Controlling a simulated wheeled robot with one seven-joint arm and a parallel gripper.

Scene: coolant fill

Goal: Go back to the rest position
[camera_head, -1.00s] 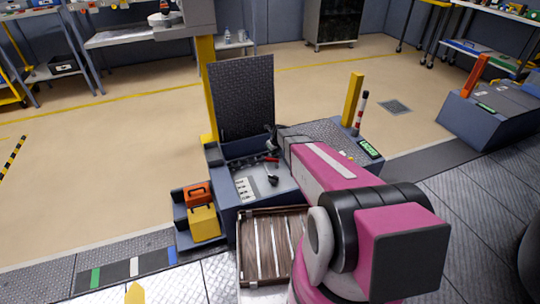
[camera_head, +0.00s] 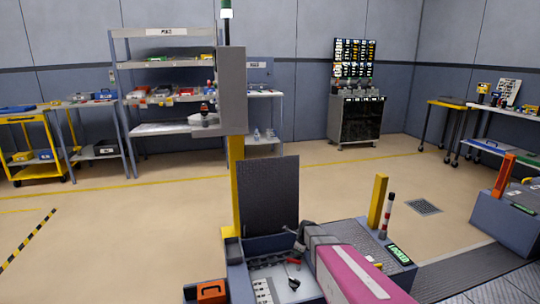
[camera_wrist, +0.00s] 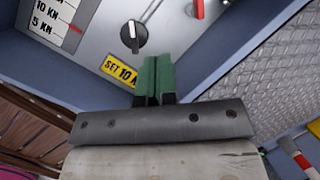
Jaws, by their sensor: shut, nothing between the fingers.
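My gripper (camera_wrist: 155,80) shows in the wrist view with its green fingers together and nothing between them. It is above a grey panel inside a blue box. The panel (camera_wrist: 95,45) carries a black knob (camera_wrist: 133,35), a yellow "SET 10 K" label (camera_wrist: 120,70), a scale marked 10 KN and 5 KN (camera_wrist: 55,20) and a red handle (camera_wrist: 198,8). In the head view my pink arm (camera_head: 355,272) reaches from the lower right to the open box (camera_head: 270,245). The gripper's fingers are too small to make out there.
A dark raised lid (camera_head: 268,195) stands behind the box, beside a yellow post (camera_head: 237,180). To the right are another yellow post (camera_head: 377,200), a red-and-white post (camera_head: 387,215) and a "LOCKED" display (camera_head: 399,254). An orange case (camera_head: 211,291) sits at lower left. Open floor (camera_head: 130,215) lies left.

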